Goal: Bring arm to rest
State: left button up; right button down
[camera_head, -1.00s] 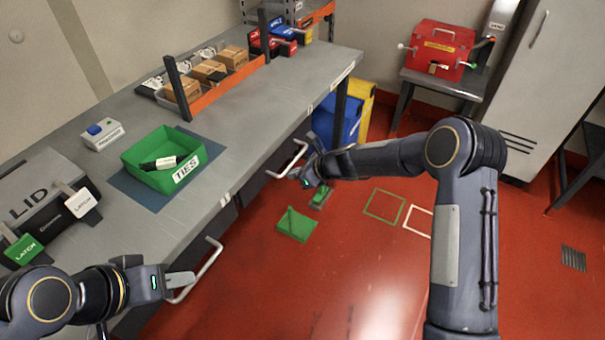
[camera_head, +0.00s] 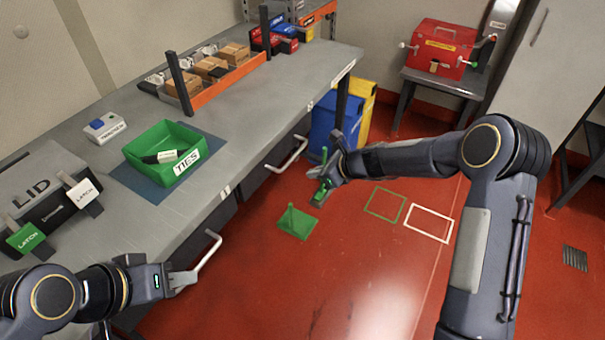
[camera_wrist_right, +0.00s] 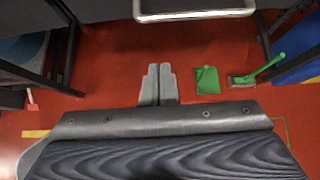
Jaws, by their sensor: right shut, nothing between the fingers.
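My right arm (camera_head: 497,160) reaches in from the right, bent at the elbow, with its forearm pointing left over the floor. My right gripper (camera_head: 317,174) hangs in front of the bench in the head view. In the right wrist view its fingertips (camera_wrist_right: 158,69) are together and empty above the red floor. My left gripper (camera_head: 185,279) is at the lower left beside a drawer handle (camera_head: 209,251) of the bench. I cannot tell whether it touches the handle or how its fingers stand.
A green dustpan (camera_head: 297,222) and green brush (camera_head: 319,194) are on the floor near my right gripper. The grey bench (camera_head: 245,128) carries a green TIES bin (camera_head: 140,158). Blue (camera_head: 330,125) and yellow bins stand beyond.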

jog(key=v, duration=0.6)
